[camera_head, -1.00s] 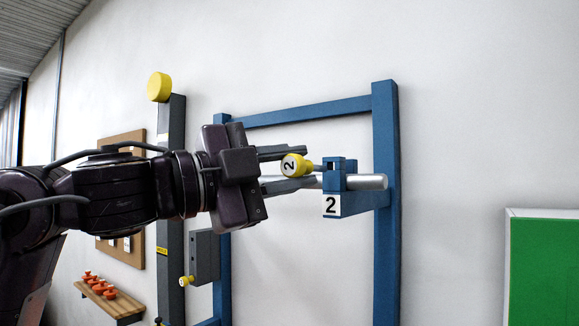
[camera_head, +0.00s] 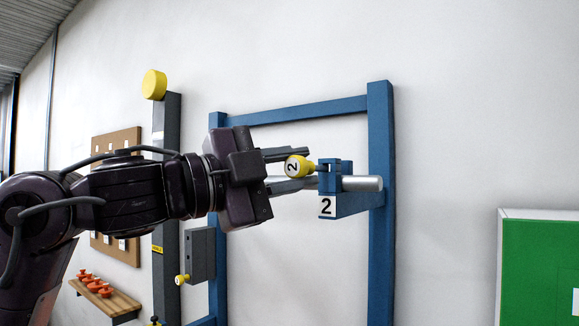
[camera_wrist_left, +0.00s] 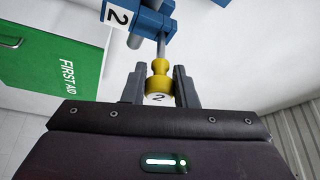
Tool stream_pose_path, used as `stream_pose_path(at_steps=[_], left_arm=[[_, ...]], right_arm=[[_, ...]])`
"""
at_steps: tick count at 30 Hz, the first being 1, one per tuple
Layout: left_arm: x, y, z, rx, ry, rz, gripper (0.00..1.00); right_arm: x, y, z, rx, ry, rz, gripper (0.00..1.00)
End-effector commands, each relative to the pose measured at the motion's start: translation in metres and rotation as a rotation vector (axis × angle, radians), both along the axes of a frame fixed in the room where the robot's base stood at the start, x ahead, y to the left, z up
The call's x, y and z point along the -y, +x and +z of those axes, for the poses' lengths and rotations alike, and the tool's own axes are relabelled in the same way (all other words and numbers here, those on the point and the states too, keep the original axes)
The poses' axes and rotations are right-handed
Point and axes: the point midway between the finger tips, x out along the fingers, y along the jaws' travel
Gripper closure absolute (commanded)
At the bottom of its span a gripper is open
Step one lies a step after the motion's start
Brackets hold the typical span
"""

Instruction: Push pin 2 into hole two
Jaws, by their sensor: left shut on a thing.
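Pin 2 (camera_head: 299,165) has a yellow knob with a white face marked 2. My left gripper (camera_head: 297,168) is shut on this knob. In the left wrist view the pin (camera_wrist_left: 159,80) sits between the two fingers, and its grey shank reaches to the blue bracket (camera_wrist_left: 157,20). In the head view the blue bracket (camera_head: 342,200), with a white label marked 2, stands just right of the knob. Hole two itself is hidden, so I cannot tell how deep the shank sits. My right gripper is not in view.
A blue frame (camera_head: 380,230) carries the bracket and a grey round bar (camera_head: 362,184). A grey post (camera_head: 168,200) with a yellow cap stands behind my arm. A wooden shelf (camera_head: 107,299) holds orange knobs. A green first aid box (camera_head: 540,265) is at right.

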Motion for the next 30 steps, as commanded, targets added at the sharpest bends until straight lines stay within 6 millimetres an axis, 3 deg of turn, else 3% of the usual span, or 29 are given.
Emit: stream_pose_path(at_steps=[30], left_arm=[[0.019,0.026,-0.002,-0.006,0.006,0.000,1.00]], right_arm=[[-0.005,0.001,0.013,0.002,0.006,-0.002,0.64]])
